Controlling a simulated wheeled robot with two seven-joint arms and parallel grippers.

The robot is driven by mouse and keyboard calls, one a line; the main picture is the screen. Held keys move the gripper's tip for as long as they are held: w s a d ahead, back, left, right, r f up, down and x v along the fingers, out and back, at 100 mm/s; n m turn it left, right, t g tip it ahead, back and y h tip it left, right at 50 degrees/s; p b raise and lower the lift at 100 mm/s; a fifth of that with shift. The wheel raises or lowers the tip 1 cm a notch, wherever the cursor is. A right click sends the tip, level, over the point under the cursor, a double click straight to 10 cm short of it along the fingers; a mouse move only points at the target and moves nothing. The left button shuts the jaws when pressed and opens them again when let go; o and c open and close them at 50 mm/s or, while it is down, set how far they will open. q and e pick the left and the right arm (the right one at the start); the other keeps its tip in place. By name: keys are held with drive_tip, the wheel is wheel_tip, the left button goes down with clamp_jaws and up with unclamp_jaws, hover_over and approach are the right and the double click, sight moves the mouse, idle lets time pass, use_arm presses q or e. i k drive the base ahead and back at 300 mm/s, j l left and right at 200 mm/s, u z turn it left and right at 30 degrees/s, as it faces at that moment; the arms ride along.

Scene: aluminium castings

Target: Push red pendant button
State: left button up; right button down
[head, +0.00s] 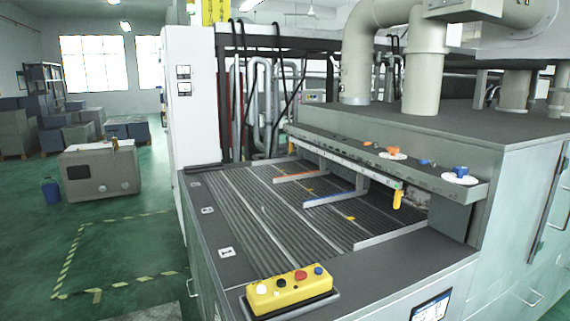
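A yellow pendant box (290,291) lies on a dark holder on the front edge of the grey machine. Its top carries a row of buttons: white, black, red and blue. The red button (300,275) is right of the middle, between the black button (281,282) and the blue button (318,270). The white button (261,288) is at the left end. Nothing covers or touches the red button. Neither of my grippers shows in the head view.
The machine's ribbed conveyor bed (270,205) lies behind the pendant, with blue and orange bars over it. A grey ledge (400,165) and thick pipes rise at the right. The green floor at left is open, with a grey cabinet (100,172) farther back.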

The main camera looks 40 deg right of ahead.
sight(300, 274)
drive_tip(key=z, duration=1.05)
